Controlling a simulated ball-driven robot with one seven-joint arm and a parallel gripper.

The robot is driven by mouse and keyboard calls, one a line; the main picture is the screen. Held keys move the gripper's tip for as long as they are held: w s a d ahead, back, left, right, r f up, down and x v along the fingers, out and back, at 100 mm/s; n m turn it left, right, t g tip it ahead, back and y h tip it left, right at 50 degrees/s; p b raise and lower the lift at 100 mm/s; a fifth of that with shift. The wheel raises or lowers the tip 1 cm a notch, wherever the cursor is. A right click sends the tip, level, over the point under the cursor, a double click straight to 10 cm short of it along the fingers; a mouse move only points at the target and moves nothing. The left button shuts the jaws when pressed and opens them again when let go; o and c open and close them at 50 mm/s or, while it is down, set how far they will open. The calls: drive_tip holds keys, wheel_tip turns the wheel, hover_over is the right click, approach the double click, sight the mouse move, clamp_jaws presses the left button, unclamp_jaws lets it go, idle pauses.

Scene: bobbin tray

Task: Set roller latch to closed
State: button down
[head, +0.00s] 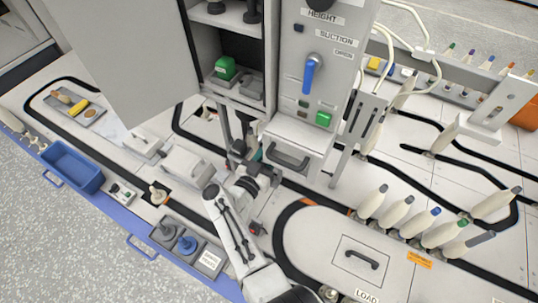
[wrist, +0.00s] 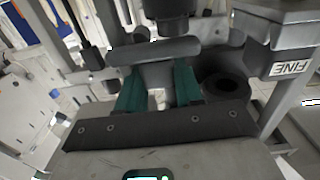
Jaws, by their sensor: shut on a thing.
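My gripper (head: 257,154) is at the lower front of the tall grey machine, below its open cabinet bay and left of the drawer-like handle. In the wrist view its two teal fingers (wrist: 158,92) are shut around a pale grey part, which seems to belong to the roller latch (wrist: 165,49). The latch looks like a dark grey horizontal bar with rounded ends, lying just beyond the fingertips. In the head view my gripper and the machine's posts mostly hide it. I cannot tell its open or closed position.
The machine's panel (head: 318,75) carries a blue lever (head: 312,73) and a green button (head: 323,119). A dark handle (head: 289,157) is close on the right. Several bobbins (head: 420,222) stand at the right.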

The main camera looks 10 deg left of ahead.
drive_tip(key=shift+w+d+r+m+h, duration=0.1)
drive_tip(key=shift+d+r+m+h, duration=0.15)
drive_tip(key=shift+m, duration=0.25)
drive_tip(key=c, duration=1.1)
unclamp_jaws()
drive_tip(key=shift+a, duration=0.2)
